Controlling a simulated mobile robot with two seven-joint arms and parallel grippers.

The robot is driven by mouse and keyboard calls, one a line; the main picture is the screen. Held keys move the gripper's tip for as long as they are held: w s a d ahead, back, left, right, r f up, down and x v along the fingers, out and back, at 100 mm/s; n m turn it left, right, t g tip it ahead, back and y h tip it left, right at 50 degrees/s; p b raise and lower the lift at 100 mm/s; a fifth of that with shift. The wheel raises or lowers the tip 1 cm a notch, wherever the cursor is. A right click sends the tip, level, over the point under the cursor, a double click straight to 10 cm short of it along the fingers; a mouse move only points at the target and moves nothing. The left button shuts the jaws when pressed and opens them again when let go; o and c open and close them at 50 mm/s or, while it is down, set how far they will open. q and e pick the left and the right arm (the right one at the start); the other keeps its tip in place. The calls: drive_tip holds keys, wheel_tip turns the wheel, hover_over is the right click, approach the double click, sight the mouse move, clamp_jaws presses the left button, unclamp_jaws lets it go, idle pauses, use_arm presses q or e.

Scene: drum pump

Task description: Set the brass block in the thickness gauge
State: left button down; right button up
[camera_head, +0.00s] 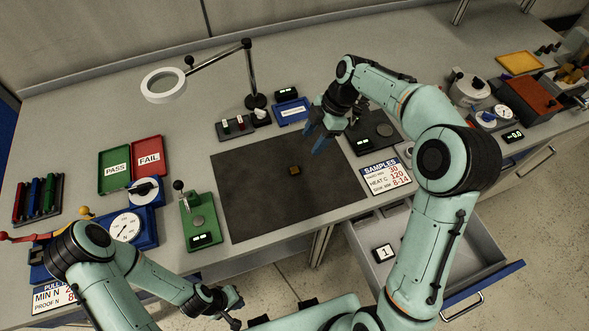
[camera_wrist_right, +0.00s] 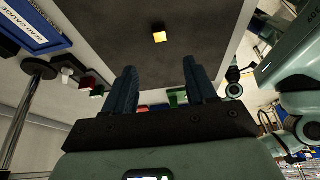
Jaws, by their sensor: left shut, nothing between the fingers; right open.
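The small brass block (camera_head: 294,170) lies on the dark mat (camera_head: 260,205); it also shows bright in the right wrist view (camera_wrist_right: 159,37). My right gripper (camera_head: 316,138) is open and empty, above the mat's far right part, apart from the block. In the right wrist view its blue fingers (camera_wrist_right: 160,68) stand apart, with the block beyond their tips. A green-based device with a post, round plate and lit display, seemingly the thickness gauge (camera_head: 199,222), stands left of the mat. My left gripper (camera_head: 236,312) is shut and empty at the front edge.
Green PASS (camera_head: 114,170) and red FAIL (camera_head: 148,156) trays lie left of the mat. A ring lamp (camera_head: 163,85) arches behind it. The SAMPLES card (camera_head: 386,176) lies to its right. An open drawer (camera_head: 470,262) juts out at front right. Most of the mat is clear.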

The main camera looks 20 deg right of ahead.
approach(295, 170)
drive_tip(key=shift+x, duration=4)
clamp_jaws()
